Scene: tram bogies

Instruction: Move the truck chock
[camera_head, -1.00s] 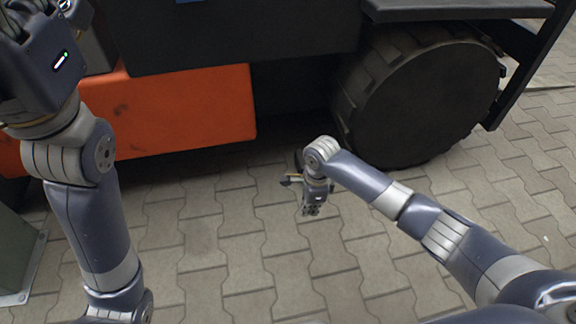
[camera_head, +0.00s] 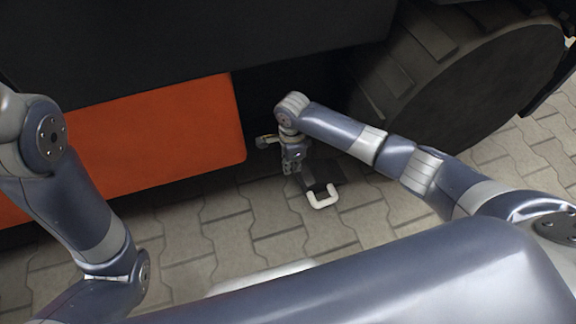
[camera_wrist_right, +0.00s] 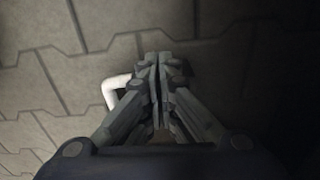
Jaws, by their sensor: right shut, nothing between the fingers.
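A big black wheel (camera_head: 480,85) of the vehicle stands at the upper right. An orange panel (camera_head: 150,130) and the dark vehicle body (camera_head: 200,40) overhang the ground at the upper left. Grey paving (camera_head: 190,235) in front is clear.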

